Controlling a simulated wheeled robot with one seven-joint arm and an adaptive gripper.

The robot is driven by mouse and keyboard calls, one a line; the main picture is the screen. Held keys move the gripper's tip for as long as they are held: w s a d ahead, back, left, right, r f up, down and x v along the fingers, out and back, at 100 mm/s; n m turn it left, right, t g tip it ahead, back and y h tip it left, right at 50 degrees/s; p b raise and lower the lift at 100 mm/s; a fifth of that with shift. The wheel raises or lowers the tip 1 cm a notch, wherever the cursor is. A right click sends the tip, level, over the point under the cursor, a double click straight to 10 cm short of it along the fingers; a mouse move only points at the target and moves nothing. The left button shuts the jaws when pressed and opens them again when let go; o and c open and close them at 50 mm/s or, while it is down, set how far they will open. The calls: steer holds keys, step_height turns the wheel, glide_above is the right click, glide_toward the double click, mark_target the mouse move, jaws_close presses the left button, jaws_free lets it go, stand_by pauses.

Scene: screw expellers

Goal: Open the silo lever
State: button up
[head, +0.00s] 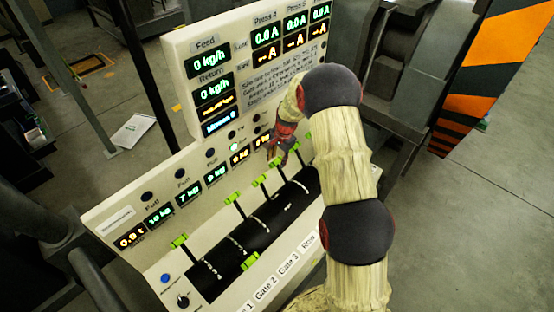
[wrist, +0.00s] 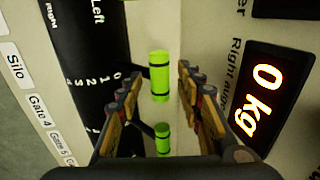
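The lever with a green cylindrical handle (wrist: 160,76) lines up roughly with the "Silo" label (wrist: 15,66) in the wrist view. Its handle is at the 0 end of its printed scale. My gripper (wrist: 158,88) is open, with one finger on each side of this handle and visible gaps to it. In the head view my gripper (head: 283,152) is at the far end of the lever row. It partly hides the handles there, so I cannot pick out the silo lever in that view.
A second green handle (wrist: 163,139) sits close by, lower between my fingers, near the "Gate 4" label (wrist: 39,109). A lit "0 kg" display (wrist: 262,100) is right of my gripper. The upright display panel (head: 240,75) rises behind the levers.

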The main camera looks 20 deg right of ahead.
steer(key=shift+c, duration=1)
steer(key=c, duration=0.4)
steer(key=shift+r, duration=0.1)
jaws_close()
steer(key=shift+w, duration=0.1)
